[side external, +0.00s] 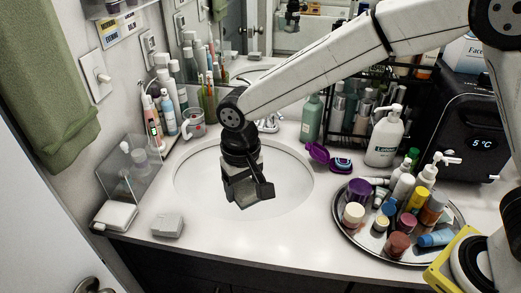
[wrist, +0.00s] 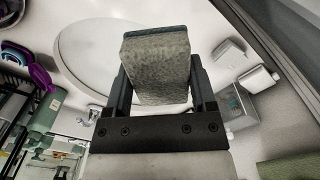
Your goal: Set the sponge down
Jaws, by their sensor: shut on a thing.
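The sponge (wrist: 157,65) is a grey-green, rough-faced block that fills the middle of the wrist view. My gripper (side external: 252,194) is shut on it, with one dark finger on each side of the block in the wrist view. In the side view my gripper points down over the white sink basin (side external: 205,185), and the sponge is mostly hidden by the fingers there. The sponge appears held above the basin, apart from the counter.
A small grey block (side external: 168,226) and a white box (side external: 116,215) lie on the counter at left. A round tray (side external: 352,238) crowded with bottles and jars stands at right. A purple open case (side external: 318,153) sits beside the sink. The front counter strip (side external: 235,245) is clear.

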